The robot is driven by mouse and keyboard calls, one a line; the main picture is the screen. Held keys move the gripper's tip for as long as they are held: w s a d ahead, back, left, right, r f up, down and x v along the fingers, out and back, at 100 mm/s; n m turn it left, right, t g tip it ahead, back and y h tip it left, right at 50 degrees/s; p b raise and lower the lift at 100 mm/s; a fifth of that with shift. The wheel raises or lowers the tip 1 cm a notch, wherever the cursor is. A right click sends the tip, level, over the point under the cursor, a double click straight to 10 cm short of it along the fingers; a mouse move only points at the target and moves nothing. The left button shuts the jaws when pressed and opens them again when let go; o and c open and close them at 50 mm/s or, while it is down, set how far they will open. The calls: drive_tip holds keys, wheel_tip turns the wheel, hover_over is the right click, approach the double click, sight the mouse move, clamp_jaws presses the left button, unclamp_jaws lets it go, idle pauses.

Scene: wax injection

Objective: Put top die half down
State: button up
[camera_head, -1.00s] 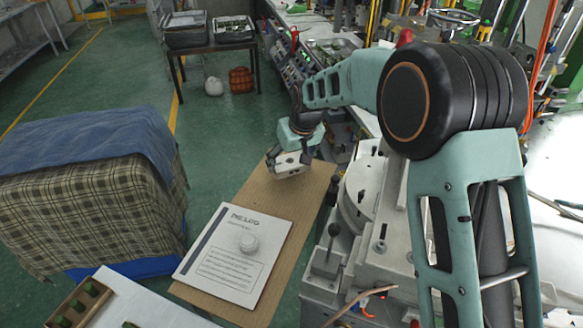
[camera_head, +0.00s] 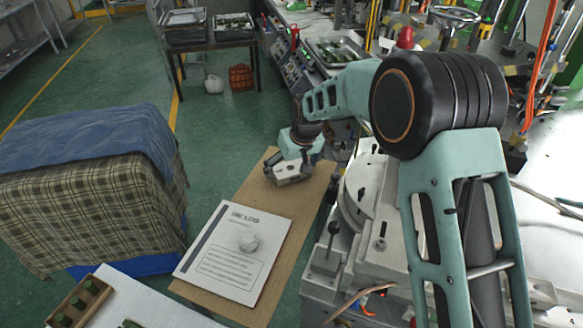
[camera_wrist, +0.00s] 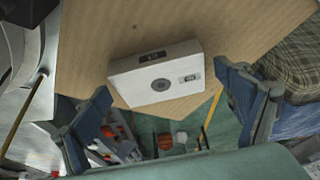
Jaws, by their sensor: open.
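The top die half (camera_head: 290,173) is a pale grey-white block with a dark round spot on its face. It rests on the far part of the brown board (camera_head: 243,205). In the wrist view the block (camera_wrist: 157,75) lies on the board beyond the fingertips. My gripper (camera_head: 292,162) is close behind the block in the head view. In the wrist view my gripper (camera_wrist: 165,118) has its two blue fingers spread wide, with nothing gripped between them. The exact gap between fingertips and block is hard to tell.
The grey machine (camera_head: 365,215) stands close on the right. A cloth-covered stack (camera_head: 90,190) stands left. The board between manual and block is clear.

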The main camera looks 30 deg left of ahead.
drive_tip(key=shift+r, duration=0.15)
drive_tip(key=shift+r, duration=0.2)
drive_tip(key=b+v, duration=0.1)
drive_tip(key=v, duration=1)
drive_tip(key=shift+r, duration=0.35)
drive_tip(key=shift+d, duration=0.15)
